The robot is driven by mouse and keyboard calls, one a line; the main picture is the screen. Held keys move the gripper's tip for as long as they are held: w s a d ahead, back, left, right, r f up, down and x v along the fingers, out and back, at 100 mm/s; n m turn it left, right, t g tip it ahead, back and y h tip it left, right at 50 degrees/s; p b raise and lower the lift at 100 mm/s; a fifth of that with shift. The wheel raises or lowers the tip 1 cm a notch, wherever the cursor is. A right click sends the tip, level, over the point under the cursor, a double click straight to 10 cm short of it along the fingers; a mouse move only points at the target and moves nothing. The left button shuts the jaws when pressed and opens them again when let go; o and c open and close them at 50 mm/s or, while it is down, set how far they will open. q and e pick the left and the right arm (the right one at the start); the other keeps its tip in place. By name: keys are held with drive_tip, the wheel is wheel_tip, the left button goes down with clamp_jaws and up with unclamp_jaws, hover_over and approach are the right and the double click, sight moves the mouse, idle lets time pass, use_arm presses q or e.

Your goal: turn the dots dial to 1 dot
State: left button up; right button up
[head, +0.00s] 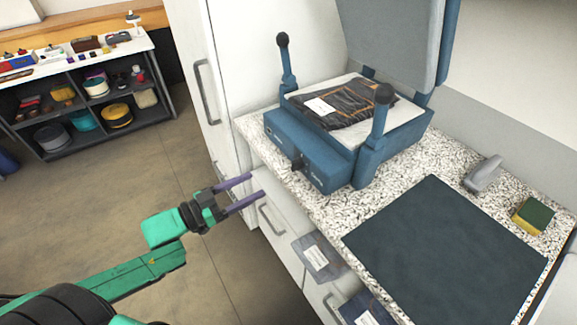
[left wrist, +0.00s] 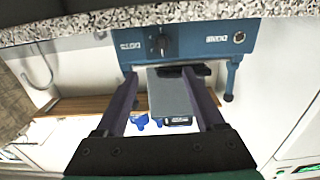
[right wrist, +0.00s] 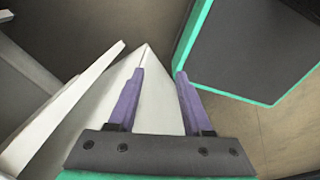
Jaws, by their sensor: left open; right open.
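A blue press (head: 330,163) stands on the speckled counter. A dark dial (head: 297,163) sits on its front panel and also shows in the left wrist view (left wrist: 162,45). Its dots and setting are too small to read. My left gripper (head: 256,185) is open and empty, in front of the panel and apart from the dial. In the left wrist view its fingers (left wrist: 160,72) reach toward the panel, with the dial above between them. My right gripper (right wrist: 160,72) is open and empty in the right wrist view, and outside the head view.
The press has two upright levers, a raised lid (head: 390,35) and a dark folded garment (head: 345,103) on its bed. A dark mat (head: 450,255), a grey tool (head: 483,174) and a sponge (head: 533,215) lie on the counter. White drawers (head: 285,240) stand below.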

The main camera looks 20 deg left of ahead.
sight(296, 165)
use_arm(q)
drive_tip(key=x, duration=1.2)
drive_tip(key=shift+w, duration=0.3)
drive_tip(key=shift+w+f, duration=0.15)
clamp_jaws()
use_arm(e)
drive_tip(key=shift+w+a+f, duration=0.2)
drive_tip(key=shift+w+a, duration=0.05)
